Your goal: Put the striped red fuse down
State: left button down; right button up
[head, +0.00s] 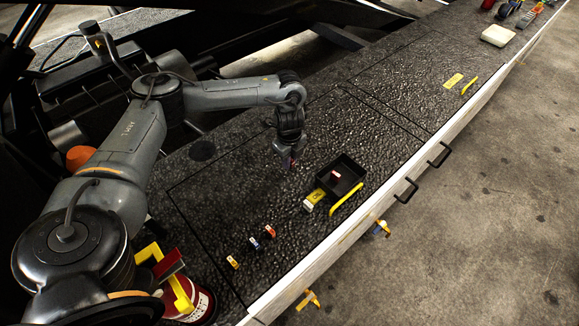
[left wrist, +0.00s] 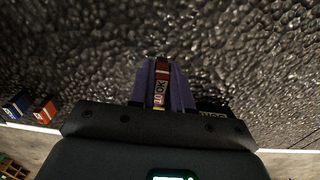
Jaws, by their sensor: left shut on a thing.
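My left gripper (head: 289,160) hangs over the dark, rough surface, left of and a little behind the small black tray. It is shut on the striped red fuse (head: 293,164). In the left wrist view the fuse (left wrist: 161,83) shows red and white with dark lettering between the two purple fingers (left wrist: 161,98). Whether its lower end touches the surface cannot be told. My right gripper is not in view.
The black tray (head: 350,178) holds a small red and white piece (head: 336,174). A yellow-labelled block (head: 314,197) and a yellow bar (head: 346,199) lie beside it. Bare surface surrounds the gripper.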

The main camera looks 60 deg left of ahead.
pick_arm(q)
jog(key=shift+f+b, duration=0.3)
jog(key=shift+f, duration=1.4)
jog(key=shift+f, duration=0.15)
jog(key=c, duration=1.1)
grip_release()
jog(key=shift+o, duration=0.2)
jog(key=shift+r, duration=0.2)
notch_tip(320, 180, up, 7)
jog(key=shift+f+p, duration=0.15)
jog(key=shift+p, duration=0.65)
notch_tip(320, 180, up, 5)
jog(key=p, duration=0.3)
jog(key=shift+p, duration=0.4)
jog(key=shift+d, duration=0.1)
